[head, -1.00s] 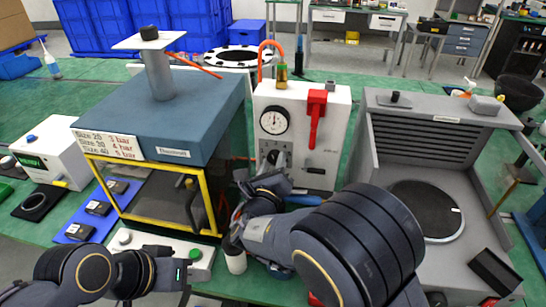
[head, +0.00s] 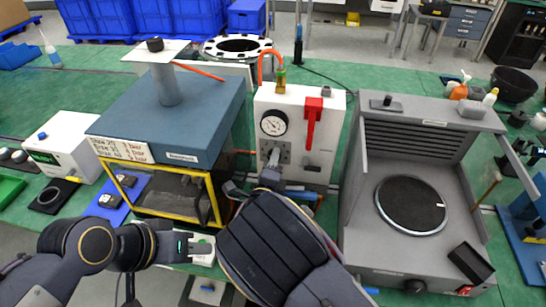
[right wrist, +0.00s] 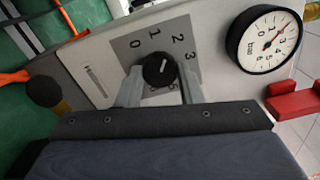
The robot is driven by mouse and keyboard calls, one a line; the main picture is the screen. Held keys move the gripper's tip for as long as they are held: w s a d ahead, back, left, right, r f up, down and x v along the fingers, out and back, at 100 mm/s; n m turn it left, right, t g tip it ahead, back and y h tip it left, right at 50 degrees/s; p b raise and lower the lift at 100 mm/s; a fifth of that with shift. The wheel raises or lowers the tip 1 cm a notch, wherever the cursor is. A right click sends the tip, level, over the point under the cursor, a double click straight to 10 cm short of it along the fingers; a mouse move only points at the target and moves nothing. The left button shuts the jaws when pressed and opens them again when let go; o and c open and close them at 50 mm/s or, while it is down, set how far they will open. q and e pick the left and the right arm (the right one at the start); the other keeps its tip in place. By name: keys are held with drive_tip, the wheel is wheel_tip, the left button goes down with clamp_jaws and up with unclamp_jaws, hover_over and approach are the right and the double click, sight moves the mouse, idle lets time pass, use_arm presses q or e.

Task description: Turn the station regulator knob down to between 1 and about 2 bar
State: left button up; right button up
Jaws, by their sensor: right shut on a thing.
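The white regulator station (head: 318,150) stands in the middle of the head view, with a round gauge (head: 273,123) above its knob. In the right wrist view, the black regulator knob (right wrist: 159,69) sits on a grey dial plate (right wrist: 128,42) with printed numbers. My right gripper (right wrist: 159,84) is shut on the knob, one finger on each side. It also shows in the head view (head: 273,160), where the knob is mostly hidden. The gauge in the right wrist view (right wrist: 264,40) has its needle toward the upper right; I cannot read it exactly. My left gripper (head: 203,247) is low at the left, away from the station.
A red lever (head: 312,125) is on the station, right of the gauge. A blue press with a yellow-framed door (head: 165,195) stands to the left. A grey open enclosure (head: 375,215) stands close on the right. A white box (head: 205,257) lies by my left gripper.

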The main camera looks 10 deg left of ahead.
drive_tip(key=shift+n, duration=0.3)
drive_tip(key=o, duration=1)
drive_tip(key=shift+c, duration=0.2)
drive_tip(key=s+b, duration=0.1)
drive_tip(key=s, duration=0.6)
drive_tip(key=shift+s, duration=0.4)
